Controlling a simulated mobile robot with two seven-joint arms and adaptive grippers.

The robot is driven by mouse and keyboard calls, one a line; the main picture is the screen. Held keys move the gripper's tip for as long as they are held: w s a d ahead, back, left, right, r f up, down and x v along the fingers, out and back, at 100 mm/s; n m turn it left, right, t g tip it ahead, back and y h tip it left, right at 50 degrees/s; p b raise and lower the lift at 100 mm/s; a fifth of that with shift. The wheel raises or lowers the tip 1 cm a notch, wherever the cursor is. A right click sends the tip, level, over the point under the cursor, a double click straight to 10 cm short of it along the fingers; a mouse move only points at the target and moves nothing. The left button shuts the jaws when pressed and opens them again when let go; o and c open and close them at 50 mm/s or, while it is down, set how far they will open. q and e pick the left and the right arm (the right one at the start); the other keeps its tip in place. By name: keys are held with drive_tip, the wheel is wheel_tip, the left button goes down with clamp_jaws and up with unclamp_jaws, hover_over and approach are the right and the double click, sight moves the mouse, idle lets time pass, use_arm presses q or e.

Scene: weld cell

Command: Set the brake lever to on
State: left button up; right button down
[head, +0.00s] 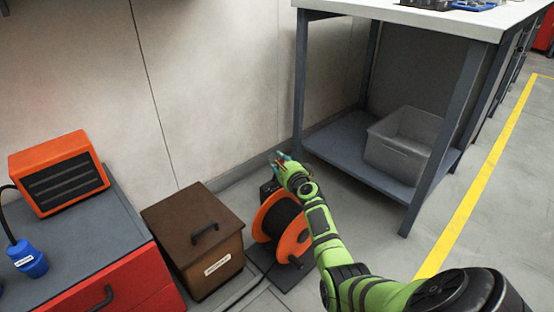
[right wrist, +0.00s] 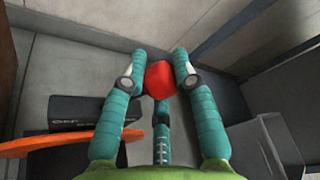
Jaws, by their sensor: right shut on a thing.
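My right gripper (head: 282,160) reaches in over the orange cable reel on the floor, beside the workbench. In the right wrist view my right gripper (right wrist: 155,62) has its teal fingers closed around the red knob (right wrist: 160,80) of the brake lever. The lever's shaft is mostly hidden by the fingers. A dark housing (right wrist: 75,110) with small pale lettering, too blurred to read, lies left of the knob. The orange reel (head: 290,228) stands on a dark base plate, partly behind my forearm; its orange rim (right wrist: 60,140) crosses the right wrist view. My left gripper is not in view.
A brown lidded box (head: 196,232) stands left of the reel. A red cabinet (head: 130,285) carries an orange heater-like unit (head: 60,172) and a blue plug (head: 28,258). At right is a workbench (head: 420,18) with a grey bin (head: 400,150) on its lower shelf. The wall is close behind.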

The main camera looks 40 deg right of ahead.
drive_tip(key=shift+d+r, duration=0.1)
drive_tip(key=shift+d, duration=0.05)
idle(0.4)
drive_tip(key=c, duration=1)
unclamp_jaws()
drive_tip(key=shift+w, duration=0.1)
drive_tip(key=shift+s+a, duration=0.25)
drive_tip(key=shift+s, duration=0.45)
drive_tip(key=v, duration=1)
drive_tip(key=shift+s+r, duration=0.1)
drive_tip(key=shift+s, duration=0.2)
